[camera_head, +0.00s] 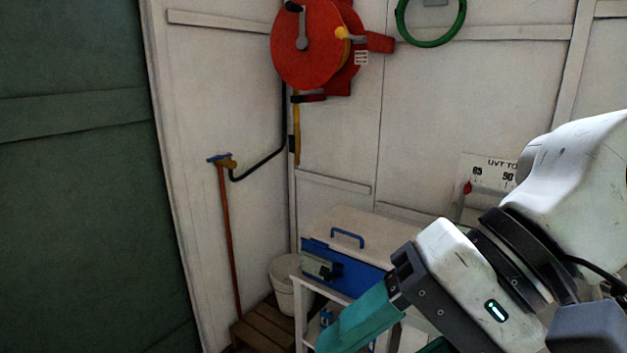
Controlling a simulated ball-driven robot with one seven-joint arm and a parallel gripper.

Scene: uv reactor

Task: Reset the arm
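My gripper (388,338) is at the lower right of the head view, at the end of my white and black arm. One teal finger (362,318) points down and left, in front of the white stand with the blue-sided box. A small piece of the other teal finger (436,346) shows at the bottom edge, with a gap between the two. The gripper looks open, and nothing shows between the fingers. The lower ends of the fingers are partly cut off by the frame.
A box with a blue front (345,268) and pale lid stands behind my gripper. A white bucket (287,290), wooden slats (262,332) and a long-handled tool (229,245) are left. A red hose reel (315,45) hangs above. A dial panel (487,172) is partly behind my arm.

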